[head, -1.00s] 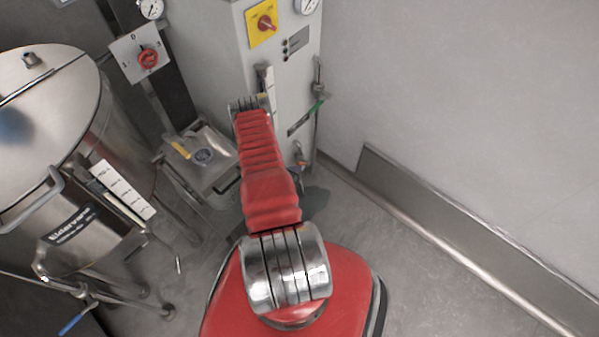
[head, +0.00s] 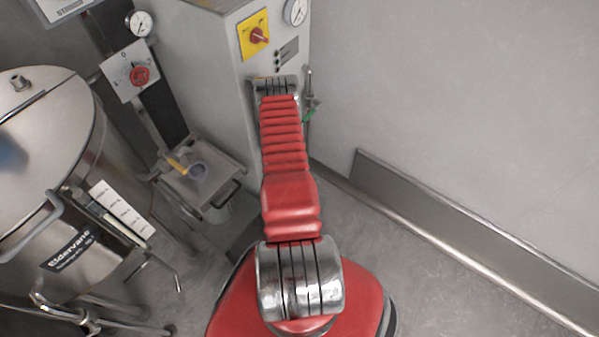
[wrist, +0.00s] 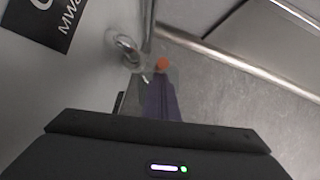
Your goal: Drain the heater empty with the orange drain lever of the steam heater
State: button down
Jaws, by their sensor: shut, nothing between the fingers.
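The steam heater (head: 215,70) is the tall pale cabinet in the head view, behind my red arm. In the wrist view its side panel (wrist: 60,70) fills the left. The orange drain lever (wrist: 161,63) shows there as a small orange tip, just right of a metal valve fitting (wrist: 130,50). In the head view my arm hides the lever. My gripper (wrist: 160,82) is shut and empty, its narrow dark fingers pointing at the area just below the orange tip. I cannot tell whether they touch it. The head view hides the gripper behind my arm.
A green-handled valve (head: 308,113) sits on the heater's right side, near a vertical pipe. A yellow switch plate (head: 246,45) is above. A steel kettle (head: 45,150) and a small tray stand (head: 205,180) are left. The floor (head: 430,280) to the right is open, up to the wall skirting (head: 440,220).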

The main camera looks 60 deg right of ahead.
jog(key=shift+d+r, duration=0.2)
jog(key=shift+d, duration=0.3)
jog(key=shift+d+r, duration=0.2)
jog(key=shift+d, duration=0.25)
jog(key=shift+d+r, duration=0.1)
jog(key=a+v, duration=0.1)
jog(key=v, duration=0.6)
jog(key=shift+a, duration=0.15)
jog(key=shift+s, duration=0.1)
